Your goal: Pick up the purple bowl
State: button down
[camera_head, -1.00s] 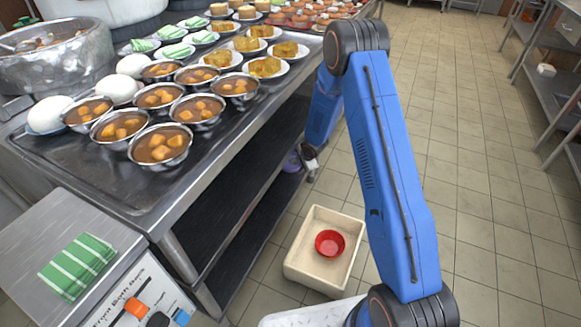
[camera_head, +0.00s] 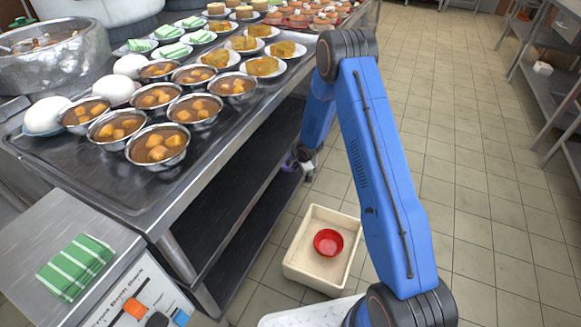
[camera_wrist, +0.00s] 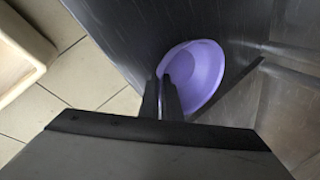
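The purple bowl (camera_wrist: 207,72) lies on the dark lower shelf and shows in the middle of the wrist view. In the head view only a small part of the purple bowl (camera_head: 288,162) shows beside my gripper (camera_head: 305,160), under the steel counter. In the wrist view my gripper (camera_wrist: 162,82) has its two dark fingers close together at the bowl's left rim. One finger overlaps the bowl's inside and the other is just outside it. A narrow light gap shows between them. I cannot tell whether they press on the rim.
A cream bin (camera_head: 296,262) with a red bowl (camera_head: 328,242) stands on the tiled floor, right of the shelf. The counter (camera_head: 200,165) above holds several filled bowls and plates. A steel rack (camera_head: 545,75) stands far right. The floor between is clear.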

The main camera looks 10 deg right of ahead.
jog(key=shift+r, duration=0.1)
jog(key=shift+r, duration=1.55)
jog(key=shift+s, duration=0.25)
jog(key=s+d, duration=0.2)
jog(key=s, duration=0.6)
jog(key=s+d, duration=0.3)
jog(key=s, duration=0.6)
jog(key=shift+w+a+r+n+g+y, duration=1)
jog(key=shift+w+a+n+y, duration=0.5)
jog(key=shift+w+n, duration=1.7)
jog(key=s+d+n+g+y, duration=0.1)
jog(key=s+d+n+g, duration=0.2)
jog(key=d+n, duration=0.2)
jog(key=n, duration=0.3)
jog(key=shift+s, duration=0.2)
